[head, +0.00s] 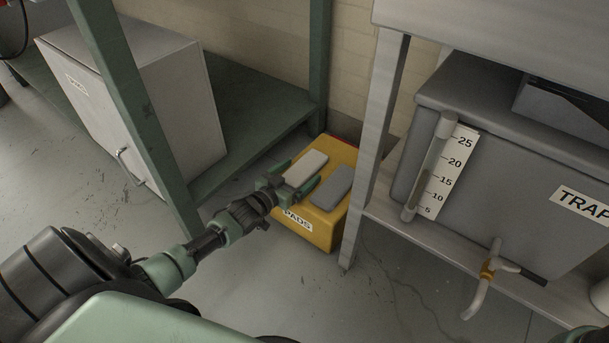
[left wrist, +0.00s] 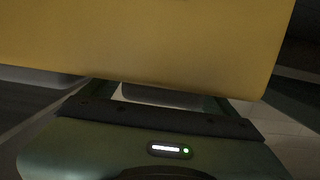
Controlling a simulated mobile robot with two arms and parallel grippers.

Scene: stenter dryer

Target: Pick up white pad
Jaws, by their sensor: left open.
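The white pad (head: 306,166) lies on top of a yellow box labelled PADS (head: 318,232), beside a grey pad (head: 331,187). My left gripper (head: 298,175) is open at the near end of the white pad, with a finger on each side of it. Whether the fingers touch it I cannot tell. The yellow box (left wrist: 150,40) fills the upper part there.
A green frame (head: 155,130) with a grey cabinet (head: 145,95) stands left of the box. A metal stand (head: 373,130) with a grey tank (head: 490,150), level scale and tap (head: 487,275) stands close on the right. The floor in front is clear.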

